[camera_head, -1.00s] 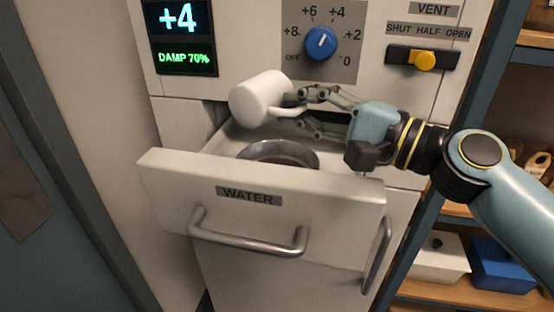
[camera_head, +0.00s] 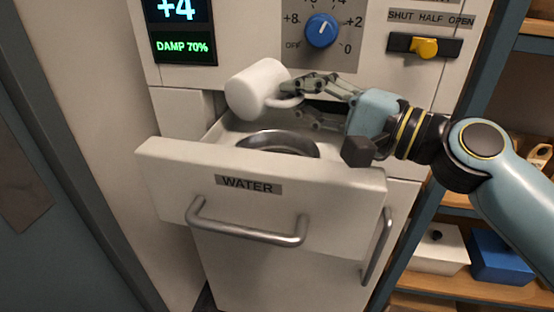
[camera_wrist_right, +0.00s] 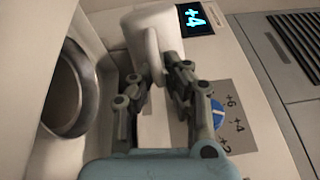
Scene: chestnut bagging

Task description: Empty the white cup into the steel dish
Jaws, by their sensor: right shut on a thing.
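The white cup (camera_head: 256,90) is held tilted above the back of the open drawer, and it also shows in the right wrist view (camera_wrist_right: 143,30). My right gripper (camera_head: 290,101) is shut on the cup's handle; its fingers flank the handle in the right wrist view (camera_wrist_right: 160,72). The steel dish (camera_head: 278,143) sits inside the drawer, below and slightly right of the cup. Its front is hidden by the drawer front. The dish also shows at the left of the right wrist view (camera_wrist_right: 82,92). The cup's inside is not visible. My left gripper is not in view.
The drawer labelled WATER (camera_head: 160,165) stands pulled out, with a bar handle (camera_head: 250,236). A blue dial (camera_head: 322,30) and a yellow slider (camera_head: 425,47) are on the panel behind. Shelves with a white box (camera_head: 440,252) and a blue box (camera_head: 503,257) stand at right.

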